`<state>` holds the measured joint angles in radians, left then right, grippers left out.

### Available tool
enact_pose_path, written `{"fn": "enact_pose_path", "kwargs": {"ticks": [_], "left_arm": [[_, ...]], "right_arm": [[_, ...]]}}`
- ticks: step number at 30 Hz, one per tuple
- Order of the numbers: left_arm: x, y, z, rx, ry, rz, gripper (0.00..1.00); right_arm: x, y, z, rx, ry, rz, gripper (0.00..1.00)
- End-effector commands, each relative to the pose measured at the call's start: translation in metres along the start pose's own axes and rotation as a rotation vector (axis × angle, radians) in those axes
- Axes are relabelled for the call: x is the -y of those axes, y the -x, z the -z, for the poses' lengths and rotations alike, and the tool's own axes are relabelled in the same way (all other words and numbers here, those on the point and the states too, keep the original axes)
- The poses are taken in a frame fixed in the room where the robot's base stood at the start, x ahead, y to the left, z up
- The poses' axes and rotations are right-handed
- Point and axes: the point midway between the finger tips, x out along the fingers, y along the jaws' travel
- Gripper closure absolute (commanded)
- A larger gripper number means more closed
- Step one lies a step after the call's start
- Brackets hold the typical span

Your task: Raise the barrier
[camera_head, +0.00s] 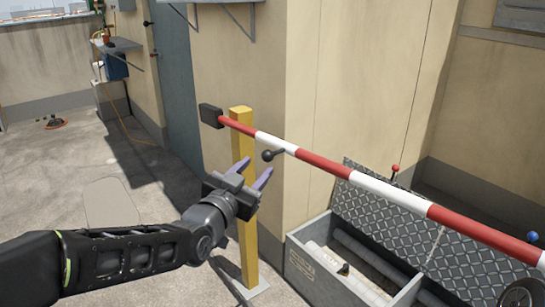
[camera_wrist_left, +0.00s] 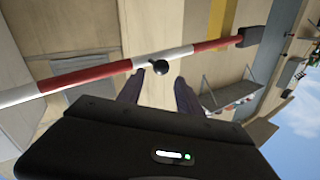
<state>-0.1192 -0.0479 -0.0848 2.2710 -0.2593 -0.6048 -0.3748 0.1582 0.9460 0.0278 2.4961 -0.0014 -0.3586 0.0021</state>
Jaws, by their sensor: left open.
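The barrier is a red-and-white striped bar (camera_head: 375,188) beside a yellow post (camera_head: 247,220), with a black block (camera_head: 211,116) at its far end. It slopes down to the right across the head view. A black knob handle (camera_head: 269,155) sticks out from the bar. My left gripper (camera_head: 254,170) is open and empty, just below and left of the knob in the head view. In the left wrist view, the knob (camera_wrist_left: 160,68) shows at the fingertips, roughly between them, with the bar (camera_wrist_left: 110,70) behind. I cannot tell whether they touch. My right gripper is not in view.
A grey box (camera_head: 318,272) with a raised diamond-plate lid (camera_head: 395,225) stands under the bar, holding rolls. A beige wall (camera_head: 340,85) rises behind the post. A shelf (camera_head: 116,45) is at the back left. The concrete floor at left is mostly clear.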

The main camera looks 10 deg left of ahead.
Motion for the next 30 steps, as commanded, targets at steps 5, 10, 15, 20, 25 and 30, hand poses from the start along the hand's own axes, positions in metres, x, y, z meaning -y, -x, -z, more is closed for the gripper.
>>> {"fn": "enact_pose_path", "kwargs": {"ticks": [5,10,15,20,25,30], "left_arm": [[-0.001,-0.001,-0.001,0.002,0.002,-0.001,0.58],[-0.001,-0.011,-0.002,0.003,0.002,-0.002,0.58],[-0.002,-0.034,-0.002,0.003,0.002,-0.003,0.58],[-0.002,-0.059,-0.002,0.004,0.003,-0.003,0.58],[-0.001,-0.075,-0.002,0.003,0.004,-0.002,0.58],[-0.001,-0.078,-0.002,0.003,0.004,-0.002,0.58]], "right_arm": [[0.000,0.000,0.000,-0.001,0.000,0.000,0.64],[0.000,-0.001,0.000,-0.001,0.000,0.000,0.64],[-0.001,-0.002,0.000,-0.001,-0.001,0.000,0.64],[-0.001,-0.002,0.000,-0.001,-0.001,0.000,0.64],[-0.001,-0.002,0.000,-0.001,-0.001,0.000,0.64],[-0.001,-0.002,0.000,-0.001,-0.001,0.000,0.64]]}}
